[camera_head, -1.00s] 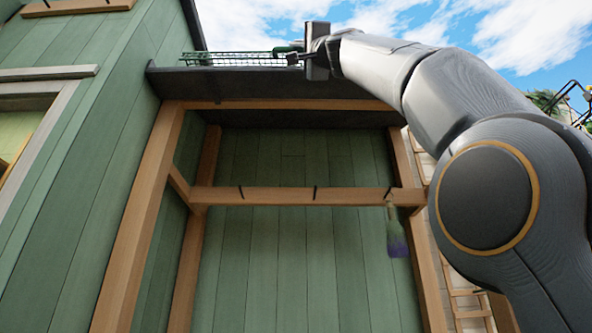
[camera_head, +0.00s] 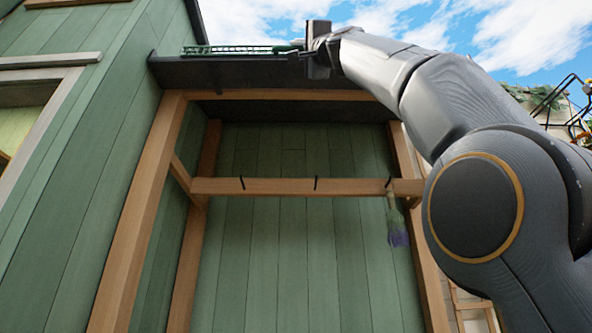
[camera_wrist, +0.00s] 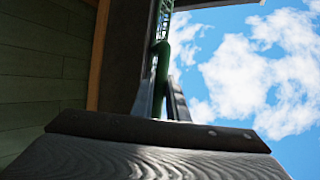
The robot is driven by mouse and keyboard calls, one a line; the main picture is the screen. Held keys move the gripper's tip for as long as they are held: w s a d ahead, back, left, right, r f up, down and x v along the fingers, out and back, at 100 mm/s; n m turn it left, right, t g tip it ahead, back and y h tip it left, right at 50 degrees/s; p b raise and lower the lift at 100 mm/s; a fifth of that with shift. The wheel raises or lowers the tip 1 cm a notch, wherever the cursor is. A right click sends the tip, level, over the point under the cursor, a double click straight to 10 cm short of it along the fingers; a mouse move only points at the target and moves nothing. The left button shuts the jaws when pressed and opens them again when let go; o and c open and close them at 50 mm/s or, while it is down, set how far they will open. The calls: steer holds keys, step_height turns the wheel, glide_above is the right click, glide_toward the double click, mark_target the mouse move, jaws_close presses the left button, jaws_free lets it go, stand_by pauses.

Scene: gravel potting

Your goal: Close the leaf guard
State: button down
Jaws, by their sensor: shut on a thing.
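The leaf guard (camera_head: 238,50) is a long green mesh strip. It lies low and nearly flat along the top of the dark roof edge in the head view. Its green mesh also shows at the top of the wrist view (camera_wrist: 165,18). My gripper (camera_head: 303,47) is at the guard's right end, just above the roof edge. In the wrist view my gripper (camera_wrist: 168,104) is shut on the green rounded handle (camera_wrist: 161,70) of the guard, which runs between the two fingers. The far end of the guard is too small to judge whether it sits fully down.
The dark roof edge (camera_head: 270,76) lies below the guard, over a wooden frame (camera_head: 140,210). A green plank wall (camera_head: 80,150) stands at left. Open sky is above.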

steer(key=c, duration=2)
jaws_free()
steer(key=shift+w+f, duration=0.1)
steer(key=shift+w, duration=0.05)
steer(key=b+v, duration=0.7)
steer(key=v, duration=0.1)
steer(key=shift+w+a, duration=0.1)
